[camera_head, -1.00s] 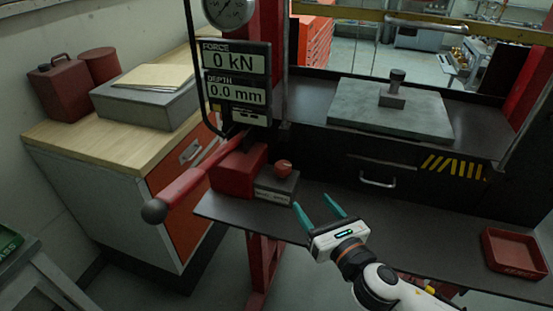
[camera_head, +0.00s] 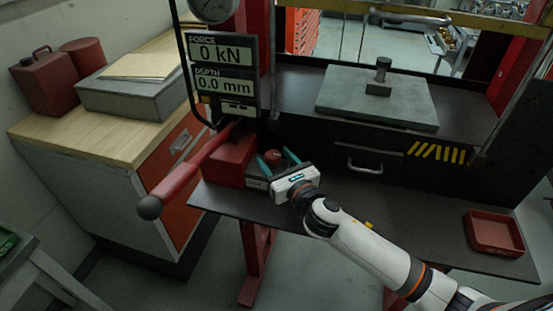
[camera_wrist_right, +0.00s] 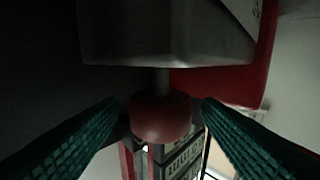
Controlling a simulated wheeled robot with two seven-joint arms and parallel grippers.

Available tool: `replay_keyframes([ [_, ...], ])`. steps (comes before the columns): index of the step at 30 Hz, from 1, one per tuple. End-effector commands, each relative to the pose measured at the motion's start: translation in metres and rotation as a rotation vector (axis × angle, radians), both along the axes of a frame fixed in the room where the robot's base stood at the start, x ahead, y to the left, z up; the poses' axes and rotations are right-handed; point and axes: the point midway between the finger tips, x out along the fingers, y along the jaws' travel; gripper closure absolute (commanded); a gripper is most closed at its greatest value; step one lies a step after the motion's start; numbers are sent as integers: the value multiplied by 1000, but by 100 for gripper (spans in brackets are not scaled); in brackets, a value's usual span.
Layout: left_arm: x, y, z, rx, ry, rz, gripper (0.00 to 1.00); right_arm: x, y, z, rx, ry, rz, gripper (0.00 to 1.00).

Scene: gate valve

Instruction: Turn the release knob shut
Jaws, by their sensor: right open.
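The red release knob (camera_head: 272,157) sits on a small grey block (camera_head: 255,183) beside the red pump body (camera_head: 234,160). My right gripper (camera_head: 277,164) is open, with its teal fingers on either side of the knob. In the right wrist view the round red knob (camera_wrist_right: 161,117) on its short stem lies between the two fingers (camera_wrist_right: 160,125); the left finger's tip looks close to it, and I cannot tell whether either finger touches. My left gripper is not in view.
A red lever (camera_head: 190,173) with a dark ball end juts out left of the knob. A display panel (camera_head: 222,75) reads 0 kN and 0.0 mm above. A red tray (camera_head: 494,234) sits at the shelf's right; the shelf between is clear apart from my arm.

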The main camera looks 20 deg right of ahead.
Motion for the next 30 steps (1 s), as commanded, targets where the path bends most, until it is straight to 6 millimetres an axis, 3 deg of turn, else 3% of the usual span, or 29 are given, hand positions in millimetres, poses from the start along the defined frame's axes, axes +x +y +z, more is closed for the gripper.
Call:
replay_keyframes([
  [6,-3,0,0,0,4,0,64,0,0,0,0,0,0,42],
  [14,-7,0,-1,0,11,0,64,0,0,0,0,0,0,85],
  [23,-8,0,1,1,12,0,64,0,2,0,2,0,-35,85],
  [30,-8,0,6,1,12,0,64,-1,5,1,6,2,-169,85],
])
